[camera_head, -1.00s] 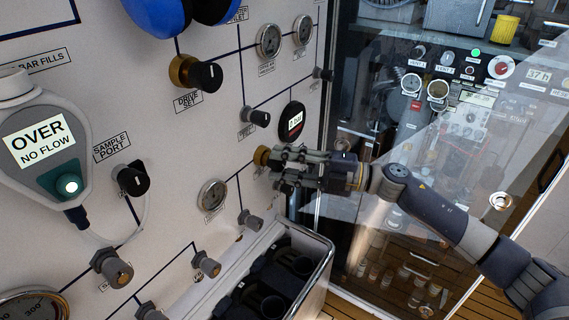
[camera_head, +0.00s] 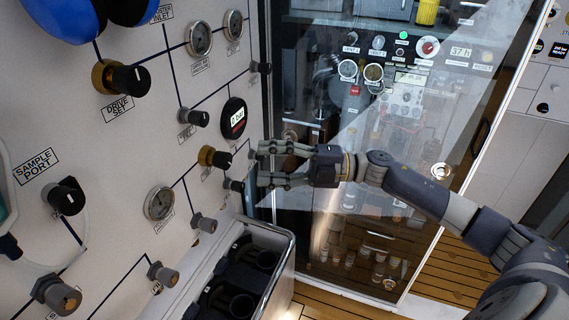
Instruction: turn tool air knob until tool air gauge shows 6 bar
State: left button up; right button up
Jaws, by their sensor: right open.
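A brass-collared black knob (camera_head: 213,157) sticks out of the white panel. Its small label is too blurred to read, so I cannot confirm that it is the tool air knob. A round black-rimmed gauge with a digital readout (camera_head: 234,118) sits just above it; its number is not clear. A dial gauge (camera_head: 159,202) is lower left; its needle is too small to read. My right gripper (camera_head: 259,165) is open and empty, just right of the brass-collared knob, fingers pointing at the panel and apart from the knob. My left gripper is not in view.
A drive set knob (camera_head: 122,79) is upper left and a sample port knob (camera_head: 66,196) is at left. Small grey valves (camera_head: 204,222) stick out below. An open bin with black bottles (camera_head: 283,262) stands under the gripper. A glass-fronted cabinet (camera_head: 350,215) is behind it.

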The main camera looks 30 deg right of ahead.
jog(key=shift+v, duration=1.75)
dwell(1.4)
